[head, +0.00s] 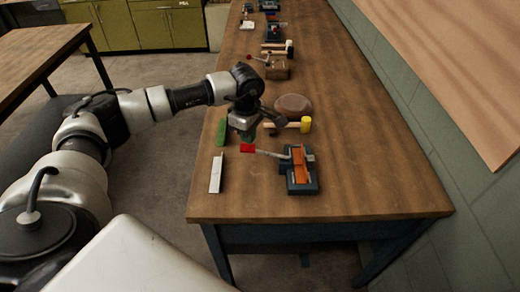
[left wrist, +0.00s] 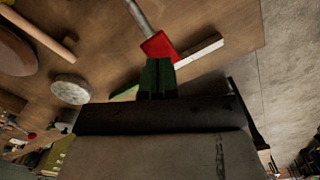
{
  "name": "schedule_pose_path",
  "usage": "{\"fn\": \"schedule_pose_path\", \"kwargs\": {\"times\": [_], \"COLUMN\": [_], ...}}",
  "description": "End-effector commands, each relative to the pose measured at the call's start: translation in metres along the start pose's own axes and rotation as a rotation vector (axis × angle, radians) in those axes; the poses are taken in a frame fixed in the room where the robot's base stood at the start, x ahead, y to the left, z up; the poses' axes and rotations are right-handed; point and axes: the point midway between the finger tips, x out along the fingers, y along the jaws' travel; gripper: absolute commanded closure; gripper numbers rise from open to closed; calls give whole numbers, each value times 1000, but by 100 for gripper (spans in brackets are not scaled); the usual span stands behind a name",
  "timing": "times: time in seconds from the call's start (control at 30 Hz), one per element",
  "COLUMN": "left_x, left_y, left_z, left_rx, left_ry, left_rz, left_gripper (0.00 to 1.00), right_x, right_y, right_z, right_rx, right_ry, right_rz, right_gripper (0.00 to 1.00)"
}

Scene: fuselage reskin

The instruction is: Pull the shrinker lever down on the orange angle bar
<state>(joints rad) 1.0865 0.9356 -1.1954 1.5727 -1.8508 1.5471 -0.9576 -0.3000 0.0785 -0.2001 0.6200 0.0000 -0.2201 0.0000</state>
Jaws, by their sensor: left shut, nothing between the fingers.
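The shrinker (head: 300,185) is a dark blue-grey tool near the front of the bench. The orange angle bar (head: 299,160) sits in it. Its lever (head: 268,153) sticks out to the left, roughly level, and ends in a red grip (head: 247,149). The red grip also shows in the left wrist view (left wrist: 158,45). My left gripper (head: 247,138) is shut and empty, just behind and above the red grip. In the left wrist view its green fingertips (left wrist: 157,72) are right at the red grip; whether they touch, I cannot tell. My right gripper is out of view.
A silver angle bar (head: 216,174) and a green strip (head: 221,132) lie left of the lever. Behind the shrinker are a yellow-headed mallet (head: 306,125) and a round brown pad (head: 294,106). More tools stand farther back. The bench (head: 380,180) is clear on the right.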

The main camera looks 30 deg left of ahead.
Motion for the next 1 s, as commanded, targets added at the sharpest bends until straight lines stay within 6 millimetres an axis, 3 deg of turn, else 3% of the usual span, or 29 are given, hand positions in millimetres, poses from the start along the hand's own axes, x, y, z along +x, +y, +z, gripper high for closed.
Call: {"fn": "schedule_pose_path", "kwargs": {"times": [0.43,1.0], "left_x": [2,30], "left_y": [0,0], "left_z": [0,0], "left_rx": [0,0], "left_ry": [0,-1], "left_rz": [0,0], "left_gripper": [100,100], "right_x": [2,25], "right_y": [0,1], "right_z": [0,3], "right_rx": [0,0], "right_ry": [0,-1], "right_rz": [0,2], "right_gripper": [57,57]}}
